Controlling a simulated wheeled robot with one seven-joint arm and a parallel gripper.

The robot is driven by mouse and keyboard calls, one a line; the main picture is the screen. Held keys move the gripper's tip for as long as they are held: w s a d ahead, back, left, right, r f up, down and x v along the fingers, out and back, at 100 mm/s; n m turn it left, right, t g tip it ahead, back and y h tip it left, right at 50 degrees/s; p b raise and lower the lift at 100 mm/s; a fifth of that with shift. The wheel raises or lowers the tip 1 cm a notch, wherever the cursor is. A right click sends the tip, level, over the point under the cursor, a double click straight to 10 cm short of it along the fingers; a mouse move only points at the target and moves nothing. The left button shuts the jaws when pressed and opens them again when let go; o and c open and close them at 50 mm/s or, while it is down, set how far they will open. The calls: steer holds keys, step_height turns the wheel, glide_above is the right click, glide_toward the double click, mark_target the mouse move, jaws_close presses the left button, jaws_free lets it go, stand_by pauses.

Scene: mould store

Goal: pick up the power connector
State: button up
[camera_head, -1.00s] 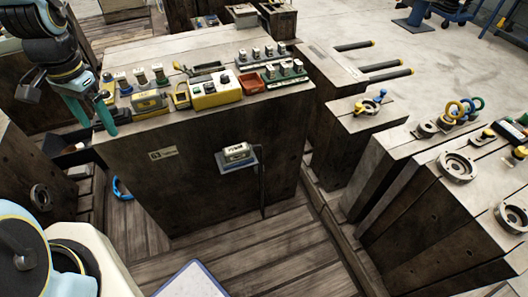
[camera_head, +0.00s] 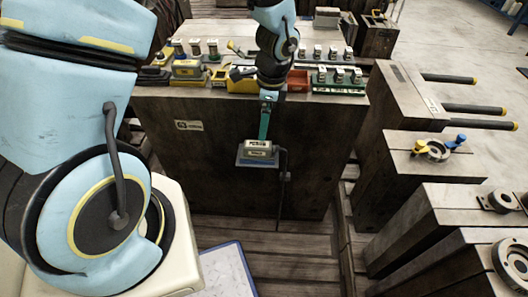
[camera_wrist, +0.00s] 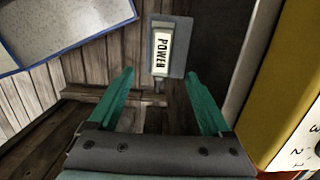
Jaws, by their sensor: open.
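The power connector (camera_head: 258,148) is a small pale block with a yellowish edge, on a blue-grey bracket (camera_head: 242,160) on the front face of the dark block. A dark cable hangs down beside it. In the wrist view the connector (camera_wrist: 161,52) reads "POWER" and lies beyond the fingertips, between their lines and slightly toward the top. My gripper (camera_wrist: 160,82) has two green fingers spread wide with nothing between them. In the head view my gripper (camera_head: 265,130) hangs in front of the block's face, just above the connector; only one finger shows clearly there.
Behind my gripper, the block top (camera_head: 160,92) holds a red bin (camera_head: 298,82), a yellow control box (camera_head: 241,82) and rows of small connectors. A yellow surface (camera_wrist: 285,85) is close on the right in the wrist view. A blue-edged board (camera_head: 228,270) lies low in front.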

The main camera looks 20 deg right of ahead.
mark_target(260, 144)
steer(key=f, duration=0.6)
steer(key=a+f, duration=0.1)
steer(key=f, duration=0.2)
steer(key=shift+w+f, duration=0.15)
steer(key=shift+w, duration=0.15)
steer(key=shift+c, duration=0.3)
jaws_close()
